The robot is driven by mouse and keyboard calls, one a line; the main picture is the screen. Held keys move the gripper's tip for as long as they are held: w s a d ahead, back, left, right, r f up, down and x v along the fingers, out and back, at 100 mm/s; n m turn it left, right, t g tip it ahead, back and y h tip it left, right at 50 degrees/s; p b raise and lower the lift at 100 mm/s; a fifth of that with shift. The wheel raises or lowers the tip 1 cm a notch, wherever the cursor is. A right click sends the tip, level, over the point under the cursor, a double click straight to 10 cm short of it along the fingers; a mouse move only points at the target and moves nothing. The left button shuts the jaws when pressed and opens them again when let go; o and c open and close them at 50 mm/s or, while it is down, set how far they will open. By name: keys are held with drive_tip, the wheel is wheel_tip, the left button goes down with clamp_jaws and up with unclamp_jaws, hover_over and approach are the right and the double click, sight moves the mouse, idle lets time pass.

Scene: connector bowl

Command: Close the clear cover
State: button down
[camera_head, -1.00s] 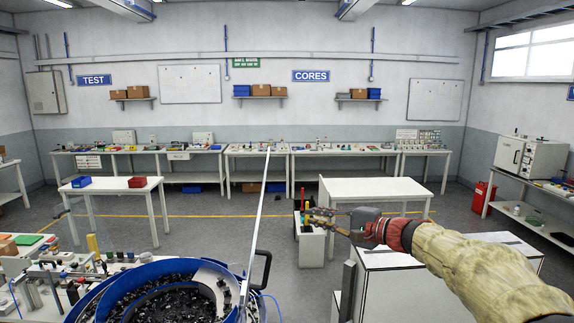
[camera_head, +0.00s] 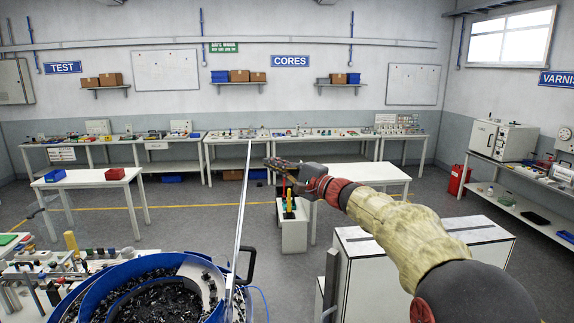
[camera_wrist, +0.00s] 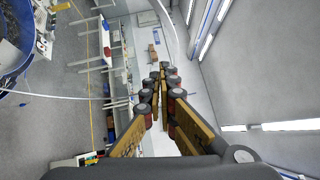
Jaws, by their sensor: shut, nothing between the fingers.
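The blue bowl (camera_head: 88,288), full of small black connectors, is at the lower left of the head view. A thin, pale, nearly upright strip (camera_head: 241,205) rises from its right side; it looks like the clear cover standing open, seen edge-on. A black handle (camera_head: 249,266) sits at its lower right. In the wrist view part of the bowl (camera_wrist: 12,62) shows at the left edge, and a thin curved pale line may be the cover's rim. My gripper (camera_head: 272,163) is shut and empty, right of the strip's upper part. Its fingers (camera_wrist: 163,78) meet in the wrist view. Contact with the cover cannot be told.
A bench with small parts (camera_head: 40,262) stands left of the bowl. A white cabinet (camera_head: 425,255) stands below my arm. A small white stand (camera_head: 294,232) with coloured items is behind. White tables (camera_head: 88,178) stand farther back, with open floor between.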

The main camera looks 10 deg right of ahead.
drive_tip(key=a, duration=0.3)
drive_tip(key=shift+s+r+p, duration=0.15)
drive_tip(key=shift+r+p, duration=0.15)
drive_tip(key=shift+r, duration=0.05)
drive_tip(key=shift+s, duration=0.1)
